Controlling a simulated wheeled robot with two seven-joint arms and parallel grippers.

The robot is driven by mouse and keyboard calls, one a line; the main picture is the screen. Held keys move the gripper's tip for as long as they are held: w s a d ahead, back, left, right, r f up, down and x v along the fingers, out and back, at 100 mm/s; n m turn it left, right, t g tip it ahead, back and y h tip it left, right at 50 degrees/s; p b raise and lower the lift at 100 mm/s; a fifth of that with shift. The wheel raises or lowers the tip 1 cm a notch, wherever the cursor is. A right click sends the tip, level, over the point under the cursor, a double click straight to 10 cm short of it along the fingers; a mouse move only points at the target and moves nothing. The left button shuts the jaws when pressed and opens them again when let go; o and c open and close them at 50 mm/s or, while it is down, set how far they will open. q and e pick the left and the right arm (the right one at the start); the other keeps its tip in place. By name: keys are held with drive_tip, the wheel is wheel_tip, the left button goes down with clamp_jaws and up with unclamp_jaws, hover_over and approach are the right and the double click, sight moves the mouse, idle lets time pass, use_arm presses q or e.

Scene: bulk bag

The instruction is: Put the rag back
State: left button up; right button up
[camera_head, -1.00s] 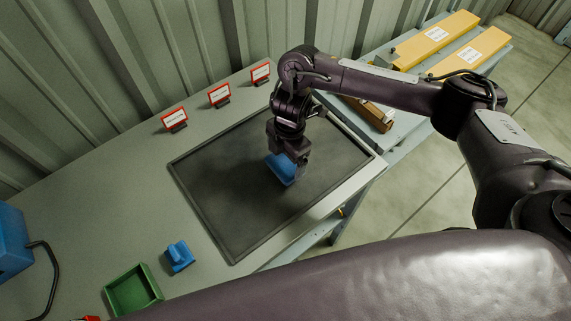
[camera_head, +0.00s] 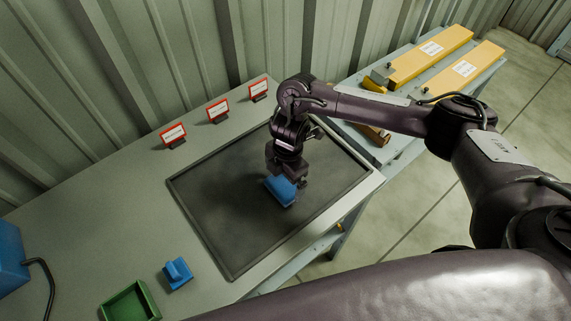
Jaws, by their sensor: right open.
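A blue folded piece that looks like the rag (camera_head: 281,191) lies on the dark mat (camera_head: 215,222), right of the mat's middle. My right gripper (camera_head: 288,183) points down right over it, at its upper right side. The gripper is open. Its fingers partly hide the blue piece, and I cannot tell whether they touch it. My left gripper is not in view.
A blue object with a raised grip (camera_head: 177,273) and a green open bin (camera_head: 131,303) stand left of the mat. Several red-framed signs (camera_head: 173,135) line the back, near the corrugated wall. Yellow boxes (camera_head: 430,56) lie on another bench at the right.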

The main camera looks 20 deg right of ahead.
sight(287, 183)
wheel_tip(287, 183, up, 11)
drive_tip(key=shift+w+d+f+p, duration=0.2)
drive_tip(key=shift+d+p, duration=0.15)
drive_tip(key=shift+d, duration=0.1)
idle(0.4)
